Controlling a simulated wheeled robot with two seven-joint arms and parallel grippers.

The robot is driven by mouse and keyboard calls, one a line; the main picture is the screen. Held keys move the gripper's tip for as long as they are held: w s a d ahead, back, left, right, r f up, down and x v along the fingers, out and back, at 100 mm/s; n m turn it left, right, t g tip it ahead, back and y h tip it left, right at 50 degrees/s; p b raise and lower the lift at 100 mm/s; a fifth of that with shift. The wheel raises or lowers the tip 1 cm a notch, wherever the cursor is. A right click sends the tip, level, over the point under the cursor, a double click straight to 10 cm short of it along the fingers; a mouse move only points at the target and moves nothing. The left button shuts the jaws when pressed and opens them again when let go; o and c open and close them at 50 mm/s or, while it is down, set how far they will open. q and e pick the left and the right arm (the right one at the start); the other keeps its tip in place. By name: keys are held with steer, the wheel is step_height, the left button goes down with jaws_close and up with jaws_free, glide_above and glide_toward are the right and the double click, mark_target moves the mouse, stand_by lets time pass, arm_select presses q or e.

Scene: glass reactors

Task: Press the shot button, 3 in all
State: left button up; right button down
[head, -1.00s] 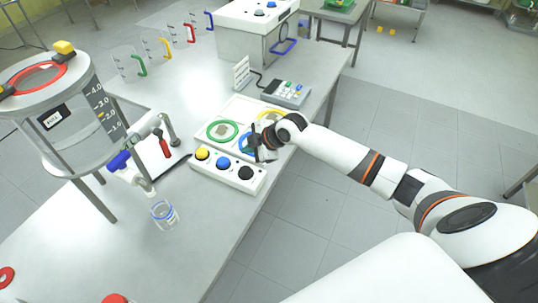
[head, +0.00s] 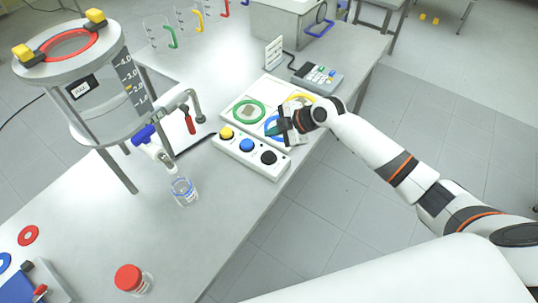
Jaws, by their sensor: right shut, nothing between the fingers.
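A white button box (head: 238,160) lies on the grey table with a yellow button (head: 227,133), a blue button (head: 247,145) and a black button (head: 268,157) in a row. No label I can read tells which one is the shot button. My right gripper (head: 286,135) is shut and empty, just behind the black button, over the near edge of the white board (head: 231,112). It hides part of the blue ring (head: 270,127) on that board. Whether it touches anything is unclear. My left gripper is not in view.
A glass reactor tank (head: 108,95) with a tap stands at left, with a small beaker (head: 184,192) near its outlet. A keypad device (head: 318,77) stands behind the board. A red-capped jar (head: 129,279) stands at the front.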

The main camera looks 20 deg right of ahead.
steer(key=b, duration=0.4)
glide_above(273, 156)
step_height(273, 156, down, 6)
steer(key=shift+a+f, duration=0.1)
steer(key=shift+f, duration=0.1)
steer(key=shift+f+b, duration=0.55)
steer(key=shift+f, duration=0.1)
stand_by(1.1)
steer(key=shift+f+b, duration=0.3)
steer(key=shift+b, duration=0.15)
steer(key=shift+f+b, duration=0.45)
steer(key=shift+b, duration=0.1)
stand_by(0.5)
steer(key=shift+r, duration=0.1)
steer(key=shift+r+p, duration=0.6)
steer(key=shift+r, duration=0.2)
